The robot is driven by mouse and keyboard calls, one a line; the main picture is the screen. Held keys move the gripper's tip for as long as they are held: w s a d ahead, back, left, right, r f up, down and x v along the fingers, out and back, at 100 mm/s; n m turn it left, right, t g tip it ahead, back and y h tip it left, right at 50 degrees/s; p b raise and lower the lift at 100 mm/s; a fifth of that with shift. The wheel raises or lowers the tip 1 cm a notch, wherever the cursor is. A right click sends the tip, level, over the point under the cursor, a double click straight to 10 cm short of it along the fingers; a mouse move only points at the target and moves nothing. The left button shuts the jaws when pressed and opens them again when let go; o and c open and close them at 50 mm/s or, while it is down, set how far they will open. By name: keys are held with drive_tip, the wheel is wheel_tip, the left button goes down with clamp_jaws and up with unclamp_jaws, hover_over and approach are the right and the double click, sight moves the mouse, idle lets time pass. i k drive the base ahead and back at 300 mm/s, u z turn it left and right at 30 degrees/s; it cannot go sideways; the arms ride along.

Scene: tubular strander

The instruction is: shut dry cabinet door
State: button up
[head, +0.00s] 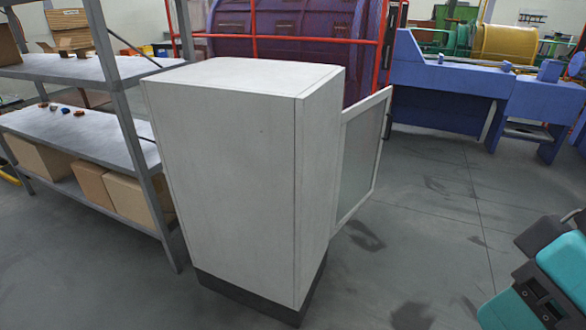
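The dry cabinet (225,160) is a tall white box on a dark plinth, standing upright in the middle of the head view. Its plain side faces me, and its front, turned to the right, is mostly out of sight. The cabinet door (362,155), a pale frame around a greyish pane, stands open and sticks out to the right. The hinge line and the inside are hidden behind the cabinet. Teal and dark grey parts of my arm show at the lower right, apart from the door. My gripper's fingers are not in view.
A grey metal shelf (75,68) with cardboard boxes stands close on the cabinet's left. Red rails (290,38) and a purple machine are behind the cabinet. A blue machine (450,85) stands at the back right. The grey floor (430,210) right of the door is clear.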

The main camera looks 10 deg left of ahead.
sight(364, 125)
drive_tip(key=u, duration=0.15)
drive_tip(key=i, duration=1)
